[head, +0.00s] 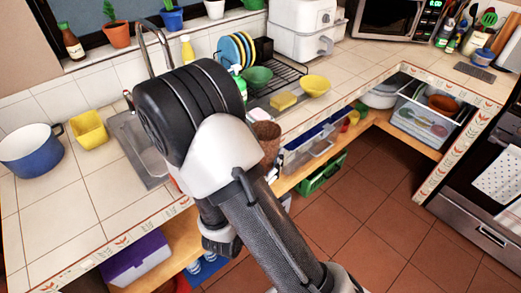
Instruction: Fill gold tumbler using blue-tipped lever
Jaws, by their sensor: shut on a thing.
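My arm fills the middle of the head view, and its large dark joint covers much of the sink. My gripper is not visible; the arm seems to hide it. I cannot make out a gold tumbler. A tall metal faucet (142,38) rises behind the sink (135,150), partly hidden by my arm. No blue tip can be made out on it. A white two-part appliance (303,35) stands on the back counter; no blue-tipped lever shows on it. A brown textured object (268,132) shows just right of my arm at the counter's front edge; I cannot tell what it is.
A blue pot (32,155) and a yellow container (89,129) stand left of the sink. A dish rack (280,76) holds plates; a green bowl (257,78), a sponge (283,101) and a yellow bowl (315,86) are near it. The front-left counter is clear.

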